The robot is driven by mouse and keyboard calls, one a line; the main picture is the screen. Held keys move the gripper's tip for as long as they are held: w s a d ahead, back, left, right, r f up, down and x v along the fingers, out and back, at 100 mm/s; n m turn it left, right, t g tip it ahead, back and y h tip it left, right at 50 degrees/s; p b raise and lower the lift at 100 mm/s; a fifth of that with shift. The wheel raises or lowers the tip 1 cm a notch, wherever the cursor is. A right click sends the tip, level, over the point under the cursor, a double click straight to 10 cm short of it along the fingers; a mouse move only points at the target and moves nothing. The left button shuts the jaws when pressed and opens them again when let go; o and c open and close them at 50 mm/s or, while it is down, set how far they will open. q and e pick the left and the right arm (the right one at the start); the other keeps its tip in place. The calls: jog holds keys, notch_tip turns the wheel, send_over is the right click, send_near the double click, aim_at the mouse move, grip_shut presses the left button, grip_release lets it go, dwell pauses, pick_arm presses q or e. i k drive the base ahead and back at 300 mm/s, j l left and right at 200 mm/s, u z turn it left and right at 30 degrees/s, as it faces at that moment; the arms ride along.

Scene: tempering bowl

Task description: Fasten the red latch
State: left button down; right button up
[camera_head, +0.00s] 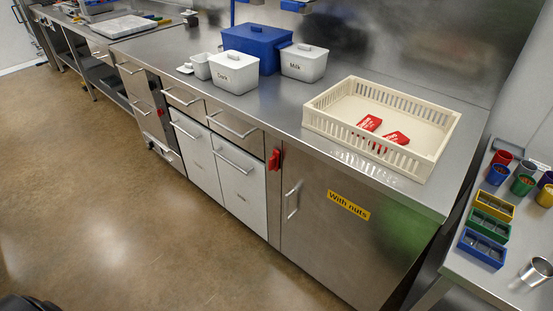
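A red latch (274,160) sits at the upper left edge of a steel cabinet door (320,250) with a yellow "With nuts" label (348,205). The latch looks roughly upright and slightly tilted; I cannot tell whether it is fastened. The door looks shut, flush with the cabinet front. Its vertical handle (292,200) is below and right of the latch. A smaller red part (160,113) shows on the drawer unit further left. Neither of my grippers can be made out in this view.
On the counter above stand a cream crate (313,122) with red packets (395,138), white "Dark" (234,77) and "Milk" (303,66) tubs, and a blue box (256,42). A side table (465,277) with coloured cups stands right. The floor (130,210) before the cabinets is clear.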

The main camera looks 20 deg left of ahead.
aim_at(274, 164)
jog(key=u, duration=1.6)
jog(key=i, duration=0.55)
